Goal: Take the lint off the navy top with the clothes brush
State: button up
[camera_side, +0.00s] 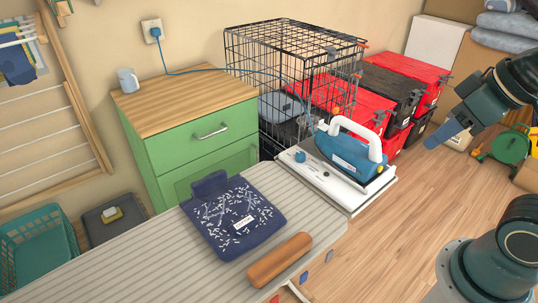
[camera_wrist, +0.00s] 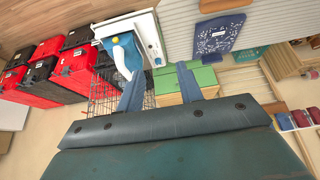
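The navy top (camera_side: 232,228) lies flat and folded on the striped ironing board (camera_side: 135,248), with white lint specks and a small pale label on it. It also shows in the wrist view (camera_wrist: 218,36). The clothes brush (camera_side: 280,260) is a brown, rounded wooden block lying beside the top on the board's near side; I see no bristles. It shows at the wrist view's upper edge (camera_wrist: 224,5). My gripper (camera_side: 450,130) is raised at the right, away from both. In the wrist view its two blue fingers (camera_wrist: 160,88) are apart with nothing between them.
A blue and white iron (camera_side: 350,150) stands on the board's white end (camera_side: 325,182), its cord running to a wall socket. Behind are a green cabinet (camera_side: 205,140) with a mug (camera_side: 128,80), a wire crate (camera_side: 290,45) and red and black totes (camera_side: 400,80). Open floor lies right.

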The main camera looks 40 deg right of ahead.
jog(key=o, duration=0.6)
jog(key=shift+o, duration=0.2)
jog(key=w+a+f+n+g+y, duration=0.4)
jog(key=w+a+f+n+g, duration=0.1)
jog(key=w+a+f+n, duration=0.9)
jog(key=a+f+n, duration=0.3)
jog(key=f+n, duration=0.1)
jog(key=shift+g+y, duration=0.3)
jog(key=shift+w, duration=0.1)
